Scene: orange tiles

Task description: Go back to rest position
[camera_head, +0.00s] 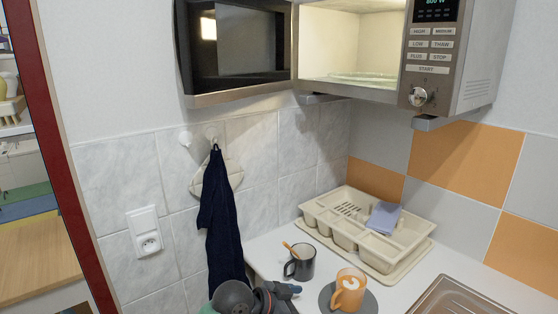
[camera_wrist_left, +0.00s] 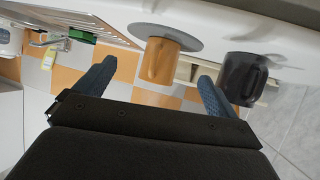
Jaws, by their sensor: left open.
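My left gripper (camera_head: 280,291) shows at the bottom edge of the head view, in front of the counter and just below the dark mug. In the left wrist view its two blue fingers (camera_wrist_left: 157,74) are spread apart with nothing held between them. The orange mug (camera_wrist_left: 158,62) appears beyond the gap between the fingers, and the dark mug (camera_wrist_left: 243,76) beyond the right finger. My right gripper is in neither view.
The dark mug (camera_head: 300,262) and orange mug (camera_head: 348,290) stand on the counter before a beige dish rack (camera_head: 392,250). A microwave (camera_head: 480,60) hangs above with its door (camera_head: 235,50) swung open to the left. A dark towel (camera_head: 221,220) hangs on the tiled wall.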

